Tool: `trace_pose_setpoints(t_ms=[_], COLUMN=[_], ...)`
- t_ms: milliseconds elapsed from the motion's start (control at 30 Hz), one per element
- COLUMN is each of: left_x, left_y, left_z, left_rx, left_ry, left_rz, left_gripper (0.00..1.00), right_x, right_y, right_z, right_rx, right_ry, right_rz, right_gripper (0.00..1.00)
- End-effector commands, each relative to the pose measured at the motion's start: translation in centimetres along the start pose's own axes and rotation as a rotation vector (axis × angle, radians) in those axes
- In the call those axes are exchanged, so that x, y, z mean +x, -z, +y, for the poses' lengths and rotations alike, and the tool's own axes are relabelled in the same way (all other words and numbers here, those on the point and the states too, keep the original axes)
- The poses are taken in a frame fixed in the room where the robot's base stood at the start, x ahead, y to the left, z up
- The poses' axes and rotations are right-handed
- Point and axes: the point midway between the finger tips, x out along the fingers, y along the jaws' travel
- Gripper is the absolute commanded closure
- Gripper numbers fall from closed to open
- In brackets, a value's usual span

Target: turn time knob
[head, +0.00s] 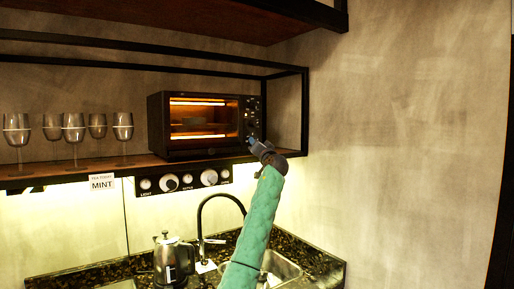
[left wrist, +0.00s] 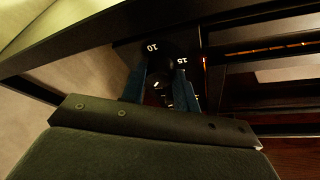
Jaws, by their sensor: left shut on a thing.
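A black toaster oven (head: 156,126) stands on the wooden shelf, with two glowing bars behind its glass door. Its knob column (head: 252,108) runs down the right side of its front. My left gripper (head: 250,141) reaches up to the lower end of that column and hides what is there. In the left wrist view, my left gripper (left wrist: 161,88) has its two blue fingers on either side of a dark knob (left wrist: 160,70) and is shut on it. White marks 10 and 15 show around this time knob. My right gripper is not in view.
The shelf (head: 80,169) carries several stemmed glasses (head: 72,128) left of the oven. A black frame post (head: 304,112) stands close right of the oven. Below are a panel of white knobs (head: 208,177), a black faucet (head: 203,215), a sink and a kettle (head: 173,260).

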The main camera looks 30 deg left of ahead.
Motion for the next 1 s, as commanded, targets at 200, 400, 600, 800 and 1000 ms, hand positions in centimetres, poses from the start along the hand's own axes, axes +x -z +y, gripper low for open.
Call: trace_pose_setpoints(t_ms=[200,400,600,800,1000], left_x=[0.1,0.2,0.2,0.2,0.1], left_y=[0.3,0.4,0.5,0.5,0.5], left_z=[-0.4,-0.7,-0.8,-0.8,-0.8], left_rx=[0.188,0.362,0.52,0.641,0.717], left_ry=[-0.08,-0.151,-0.216,-0.267,-0.298], left_rz=[0.0,0.0,0.001,0.0,0.0], left_gripper=[0.92,0.92,0.92,0.92,0.92], right_x=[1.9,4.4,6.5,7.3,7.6], right_y=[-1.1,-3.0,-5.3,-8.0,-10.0], right_z=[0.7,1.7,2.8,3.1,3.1], right_rx=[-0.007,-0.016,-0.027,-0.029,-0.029], right_ry=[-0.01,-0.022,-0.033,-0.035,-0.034], right_rz=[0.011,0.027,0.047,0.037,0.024], right_gripper=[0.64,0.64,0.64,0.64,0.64])
